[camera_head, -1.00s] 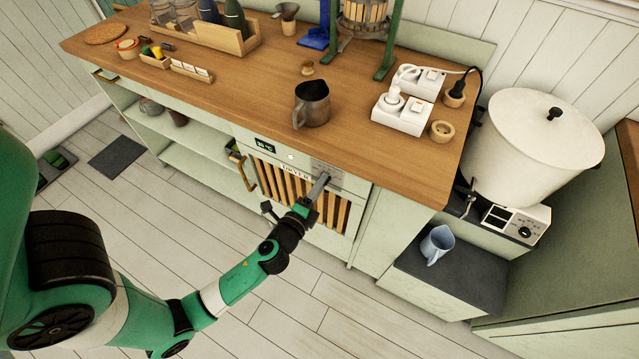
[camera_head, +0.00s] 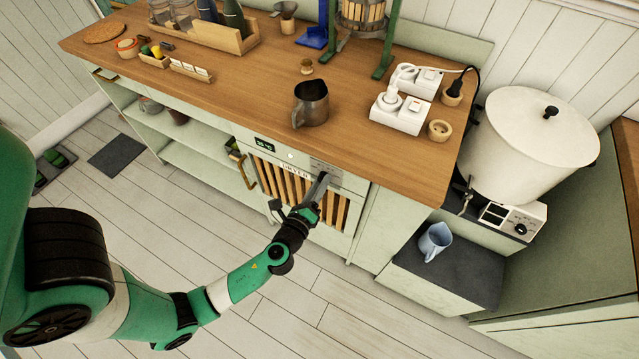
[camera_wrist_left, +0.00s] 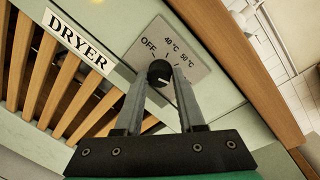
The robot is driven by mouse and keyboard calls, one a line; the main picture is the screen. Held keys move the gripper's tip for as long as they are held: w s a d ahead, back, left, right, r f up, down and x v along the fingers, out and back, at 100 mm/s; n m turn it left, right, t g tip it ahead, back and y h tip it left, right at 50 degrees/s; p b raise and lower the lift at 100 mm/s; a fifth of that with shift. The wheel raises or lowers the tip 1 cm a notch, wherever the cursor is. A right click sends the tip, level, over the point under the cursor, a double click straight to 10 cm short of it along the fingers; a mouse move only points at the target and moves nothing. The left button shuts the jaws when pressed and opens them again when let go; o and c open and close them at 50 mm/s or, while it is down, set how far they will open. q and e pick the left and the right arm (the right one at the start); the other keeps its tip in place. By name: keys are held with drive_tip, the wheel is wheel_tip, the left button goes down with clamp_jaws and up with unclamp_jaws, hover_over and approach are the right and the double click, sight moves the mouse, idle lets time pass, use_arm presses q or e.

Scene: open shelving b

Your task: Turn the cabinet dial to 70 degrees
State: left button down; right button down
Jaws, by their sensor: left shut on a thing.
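The cabinet dial (camera_wrist_left: 160,71) is a round black knob on a grey plate (camera_wrist_left: 172,45) marked OFF, 40 °C and 50 °C; other marks are hidden behind a finger. My left gripper (camera_head: 322,178) reaches the dryer front from below. In the left wrist view, its two grey fingers lie on either side of the knob and are shut on it. In the head view the knob is hidden by the fingers. The dryer's small dark display (camera_head: 264,143) shows green digits, too small to read surely. My right gripper is not in view.
A wooden worktop (camera_head: 230,95) overhangs the dryer front. Wooden slats (camera_head: 280,180) and a brass handle (camera_head: 243,172) lie left of the dial. A metal jug (camera_head: 311,103) stands above on the worktop. The floor in front is clear.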

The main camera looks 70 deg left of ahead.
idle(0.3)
use_arm(q)
drive_tip(key=c, duration=0.5)
unclamp_jaws()
